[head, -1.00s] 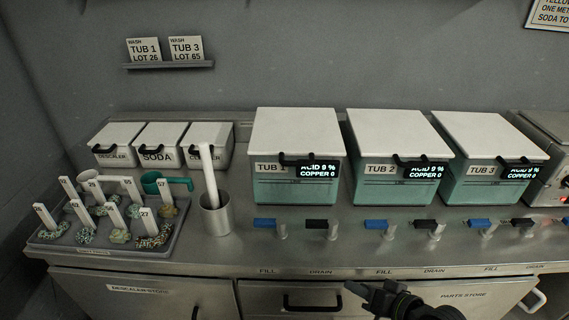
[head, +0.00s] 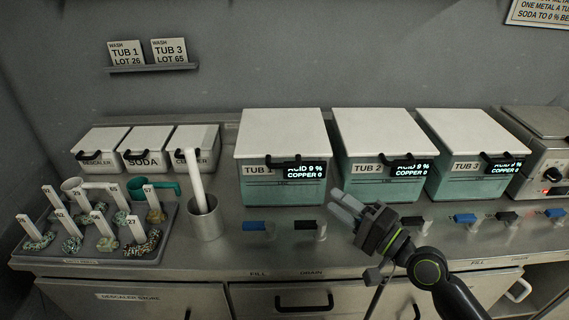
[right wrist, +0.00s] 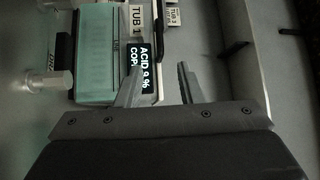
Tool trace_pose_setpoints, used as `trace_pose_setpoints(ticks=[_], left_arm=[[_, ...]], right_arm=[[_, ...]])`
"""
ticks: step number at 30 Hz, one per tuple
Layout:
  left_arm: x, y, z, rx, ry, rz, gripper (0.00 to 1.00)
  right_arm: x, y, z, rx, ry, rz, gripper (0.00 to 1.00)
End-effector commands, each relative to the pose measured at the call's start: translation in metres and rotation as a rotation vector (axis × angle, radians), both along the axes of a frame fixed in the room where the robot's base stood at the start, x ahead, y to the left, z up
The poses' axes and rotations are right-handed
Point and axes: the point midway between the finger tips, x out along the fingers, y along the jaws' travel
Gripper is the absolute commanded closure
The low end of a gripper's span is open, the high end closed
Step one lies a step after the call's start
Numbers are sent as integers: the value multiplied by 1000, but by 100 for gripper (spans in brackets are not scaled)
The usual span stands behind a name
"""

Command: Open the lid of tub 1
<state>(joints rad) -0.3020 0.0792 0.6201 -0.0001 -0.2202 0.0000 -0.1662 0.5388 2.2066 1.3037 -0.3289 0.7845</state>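Tub 1 (head: 285,190) is a teal box with a white lid (head: 282,130), which is down and closed. A black handle (head: 282,163) sits at the lid's front edge, beside a display reading acid 9 % and copper 0. My right gripper (head: 334,201) is in front of and just right of tub 1's lower right corner, apart from the handle. Its fingers are spread with nothing between them. The right wrist view shows tub 1's teal body (right wrist: 97,55) sideways, beyond the open fingertips (right wrist: 160,64). My left gripper is out of view.
Tub 2 (head: 375,190) and tub 3 (head: 462,190) stand to the right with lids down. Blue and black taps (head: 259,226) line the counter front. A metal cup (head: 204,222) with a white rod stands left of tub 1, near a tray (head: 85,258) of tagged pieces.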

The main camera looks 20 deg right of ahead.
Motion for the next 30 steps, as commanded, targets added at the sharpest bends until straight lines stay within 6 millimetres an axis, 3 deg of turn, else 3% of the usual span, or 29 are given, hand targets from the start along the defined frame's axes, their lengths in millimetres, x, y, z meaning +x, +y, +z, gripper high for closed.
trace_pose_setpoints(ticks=[21,30], left_arm=[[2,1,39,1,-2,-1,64],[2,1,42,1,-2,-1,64]], right_arm=[[117,67,19,0,2,2,66],[135,77,20,-3,2,1,66]])
